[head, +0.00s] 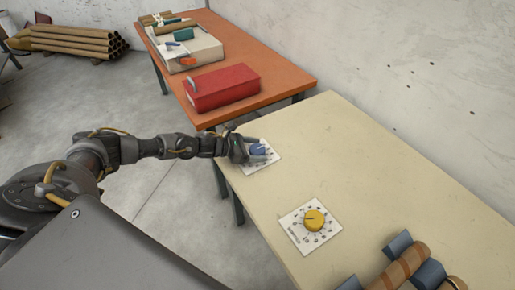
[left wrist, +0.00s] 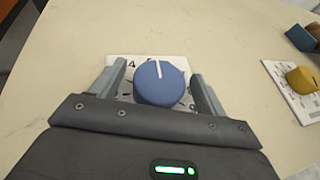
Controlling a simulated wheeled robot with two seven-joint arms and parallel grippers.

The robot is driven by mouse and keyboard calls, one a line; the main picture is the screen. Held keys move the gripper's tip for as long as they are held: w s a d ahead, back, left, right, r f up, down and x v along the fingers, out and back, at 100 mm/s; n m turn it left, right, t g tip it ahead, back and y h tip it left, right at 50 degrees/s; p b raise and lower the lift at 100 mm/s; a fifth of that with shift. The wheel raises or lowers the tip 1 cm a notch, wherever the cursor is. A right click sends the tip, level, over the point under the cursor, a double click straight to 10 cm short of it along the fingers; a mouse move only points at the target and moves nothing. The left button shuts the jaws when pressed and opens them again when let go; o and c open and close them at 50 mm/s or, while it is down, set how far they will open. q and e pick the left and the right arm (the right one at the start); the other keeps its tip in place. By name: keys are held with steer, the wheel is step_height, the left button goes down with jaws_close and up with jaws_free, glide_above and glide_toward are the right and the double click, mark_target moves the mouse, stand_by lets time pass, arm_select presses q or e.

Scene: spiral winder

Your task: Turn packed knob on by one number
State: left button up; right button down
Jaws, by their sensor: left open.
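A blue knob (head: 258,149) with a white pointer line sits on a white numbered dial plate (head: 262,162) near the left edge of the cream table. My left gripper (head: 248,150) is at this knob. In the left wrist view the blue knob (left wrist: 159,83) stands between the two open fingers, with a visible gap on each side. Its pointer line points up, slightly left, in that view. A 4 shows on the plate (left wrist: 120,61); the gripper hides much of the rest. I cannot read which dial is named packed. My right gripper is not in view.
A yellow knob (head: 314,220) on another white dial plate (head: 297,232) sits nearer on the cream table (head: 370,165). Brown tubes (head: 398,266) with blue-grey blocks lie at the front right. A red box (head: 222,87) stands on the orange table behind.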

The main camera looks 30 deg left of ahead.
arm_select(q)
steer(key=shift+w+d+f, duration=0.15)
steer(key=shift+w+d, duration=0.05)
